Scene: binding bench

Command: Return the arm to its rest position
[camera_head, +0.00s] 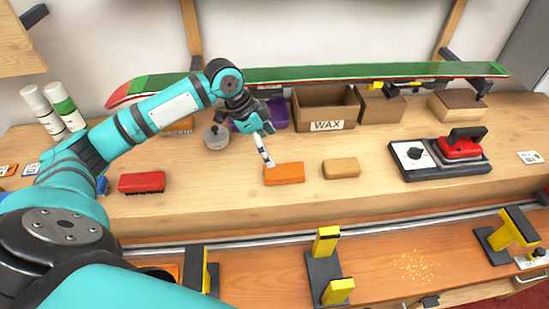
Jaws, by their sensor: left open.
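My left arm comes in from the left and reaches over the wooden bench (230,195). My right gripper is not in view.
A tan block (341,168), red brush (141,182) and round grey container (216,136) are nearby. Behind stand a WAX box (325,105) and a long green ski (300,73). A red iron (460,146) is at right. Yellow-black clamps (327,265) stand in front.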

